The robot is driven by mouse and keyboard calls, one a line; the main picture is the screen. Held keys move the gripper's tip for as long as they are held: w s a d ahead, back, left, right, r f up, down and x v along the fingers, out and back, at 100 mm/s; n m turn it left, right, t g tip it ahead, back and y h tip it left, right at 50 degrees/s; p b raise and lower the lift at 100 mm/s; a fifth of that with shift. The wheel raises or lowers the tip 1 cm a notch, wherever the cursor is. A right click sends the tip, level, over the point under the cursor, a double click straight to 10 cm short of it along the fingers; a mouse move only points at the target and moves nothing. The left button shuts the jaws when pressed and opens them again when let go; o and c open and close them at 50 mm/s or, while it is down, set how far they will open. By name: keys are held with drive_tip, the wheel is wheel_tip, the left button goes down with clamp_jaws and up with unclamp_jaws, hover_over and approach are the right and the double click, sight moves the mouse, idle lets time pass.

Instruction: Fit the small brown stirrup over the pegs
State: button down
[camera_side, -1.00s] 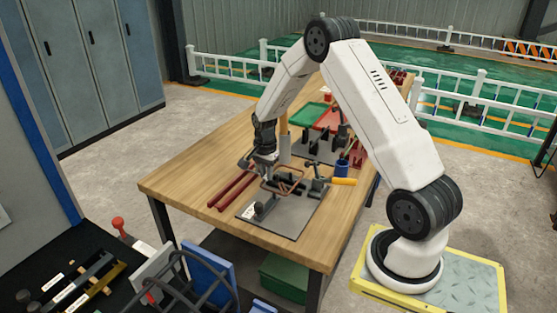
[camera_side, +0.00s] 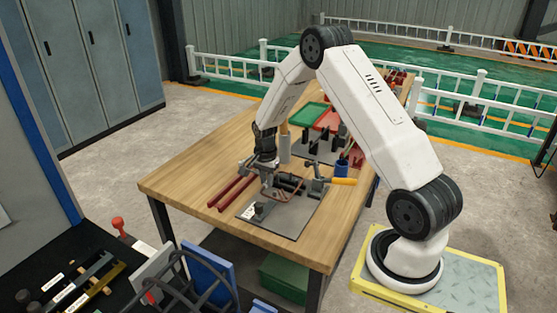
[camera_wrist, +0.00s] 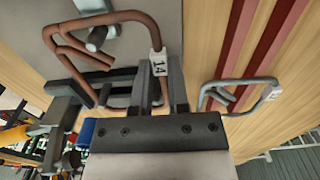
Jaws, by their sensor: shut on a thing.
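The brown stirrup (camera_wrist: 150,28), a bent rod loop with a white tag marked 14, is held by its tagged side between the fingers of my gripper (camera_wrist: 160,80). In the side view the stirrup (camera_side: 287,196) is low over the grey plate (camera_side: 292,223), with my gripper (camera_side: 267,182) at its far left side.
A grey stirrup (camera_wrist: 207,103) with its own tag lies right of my gripper in the wrist view. Dark red bars (camera_side: 232,192) lie left of the plate. A lever with an orange handle (camera_side: 343,181) and a blue cup (camera_side: 342,169) stand to the right.

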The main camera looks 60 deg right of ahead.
drive_tip(key=shift+f, duration=0.1)
drive_tip(key=c, duration=0.5)
unclamp_jaws()
drive_tip(key=shift+c, duration=0.2)
drive_tip(key=shift+r, duration=3.9)
drive_tip(key=shift+r, duration=0.1)
drive_tip(key=shift+r, duration=2.9)
drive_tip(key=shift+a, duration=0.1)
